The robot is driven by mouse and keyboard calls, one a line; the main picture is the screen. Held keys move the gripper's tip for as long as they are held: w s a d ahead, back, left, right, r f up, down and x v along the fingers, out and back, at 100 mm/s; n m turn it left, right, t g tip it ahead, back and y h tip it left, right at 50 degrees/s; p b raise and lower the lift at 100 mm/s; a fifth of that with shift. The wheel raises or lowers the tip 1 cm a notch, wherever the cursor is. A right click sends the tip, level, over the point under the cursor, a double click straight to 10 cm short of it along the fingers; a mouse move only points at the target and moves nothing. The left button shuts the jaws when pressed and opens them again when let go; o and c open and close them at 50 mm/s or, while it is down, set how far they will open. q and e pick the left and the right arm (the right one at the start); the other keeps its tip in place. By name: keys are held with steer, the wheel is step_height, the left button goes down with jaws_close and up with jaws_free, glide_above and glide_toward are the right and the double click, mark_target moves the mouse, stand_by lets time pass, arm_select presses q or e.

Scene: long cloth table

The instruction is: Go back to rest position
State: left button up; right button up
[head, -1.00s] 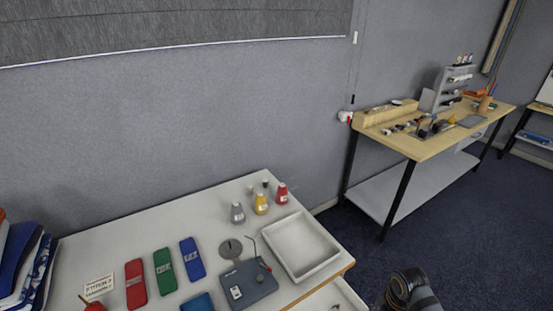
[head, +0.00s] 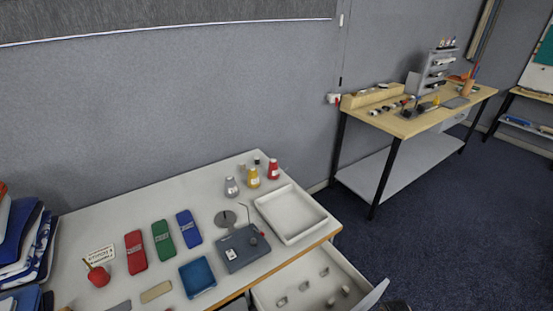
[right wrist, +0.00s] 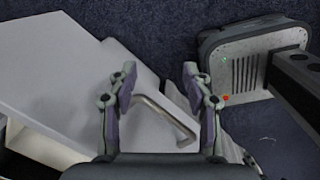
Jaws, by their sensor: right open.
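My right gripper (right wrist: 158,82) is open in the right wrist view, with its two fingers apart and nothing held between them. A grey drawer handle (right wrist: 172,118) on a white drawer front shows beyond and between the fingers; the gap in depth is hard to judge. In the head view only a dark bit of my right arm (head: 396,306) shows at the bottom edge, right of the open drawer (head: 262,300). My left gripper is in no view.
The open drawer holds several small grey items. The white table (head: 110,232) carries a white tray (head: 318,218), a grey device (head: 240,254), a blue tray (head: 197,278), three coloured cases and small flasks. A wooden workbench (head: 410,125) stands behind right, with dark floor between.

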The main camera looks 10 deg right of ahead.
arm_select(q)
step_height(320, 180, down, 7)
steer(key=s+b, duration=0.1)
steer(key=b, duration=0.4)
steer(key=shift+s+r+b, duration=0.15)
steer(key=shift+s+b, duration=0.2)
steer(key=shift+b, duration=0.05)
arm_select(e)
steer(key=s+a+f+m, duration=0.3)
steer(key=s+f+m, duration=0.4)
steer(key=s+f, duration=0.4)
steer(key=s+a+f+m, duration=0.4)
steer(key=s+f+m, duration=0.3)
steer(key=s+f, duration=0.5)
steer(key=shift+s+f+t, duration=0.25)
steer(key=shift+f+t, duration=0.05)
steer(key=shift+f, duration=0.65)
steer(key=shift+a, duration=0.1)
